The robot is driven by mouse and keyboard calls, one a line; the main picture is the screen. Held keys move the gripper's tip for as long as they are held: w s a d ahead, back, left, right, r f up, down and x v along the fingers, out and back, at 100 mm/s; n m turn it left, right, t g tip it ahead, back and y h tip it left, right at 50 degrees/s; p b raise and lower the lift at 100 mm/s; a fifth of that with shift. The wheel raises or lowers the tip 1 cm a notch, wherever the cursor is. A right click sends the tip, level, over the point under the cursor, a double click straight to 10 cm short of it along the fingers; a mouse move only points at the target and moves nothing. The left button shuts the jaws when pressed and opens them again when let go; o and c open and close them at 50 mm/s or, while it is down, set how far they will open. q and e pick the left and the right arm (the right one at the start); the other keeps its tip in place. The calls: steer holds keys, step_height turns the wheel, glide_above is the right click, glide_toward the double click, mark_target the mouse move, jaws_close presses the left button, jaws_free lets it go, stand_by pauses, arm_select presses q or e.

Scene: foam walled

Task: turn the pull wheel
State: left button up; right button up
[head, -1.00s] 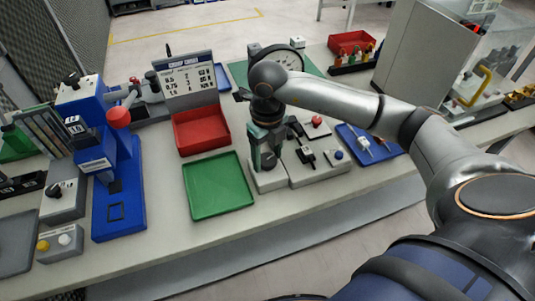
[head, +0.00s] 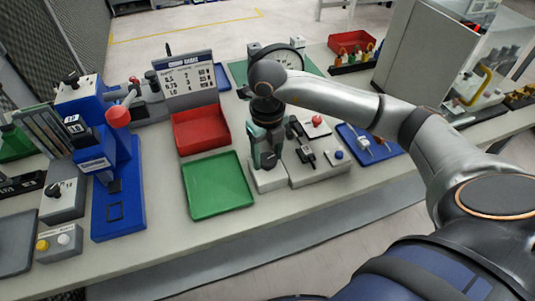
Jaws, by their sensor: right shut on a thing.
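The pull wheel (head: 268,161) is a small dark round knob on top of a light grey block (head: 268,181) near the table's front edge, right of the green tray. My right gripper (head: 267,157) points down over it from above, shut on the wheel. The fingers hide part of the wheel, so its exact turn angle cannot be read. My left gripper is not in view.
A grey panel (head: 325,168) with switches, a red button and a blue button adjoins the block. A green tray (head: 217,186) and red tray (head: 201,128) lie to the left. A blue press (head: 118,200) stands farther left. A blue tray (head: 368,145) lies right.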

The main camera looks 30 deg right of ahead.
mark_target(268, 159)
steer(key=o, duration=1.4)
steer(key=shift+c, duration=0.2)
step_height(268, 159, up, 12)
steer(key=shift+r, duration=0.25)
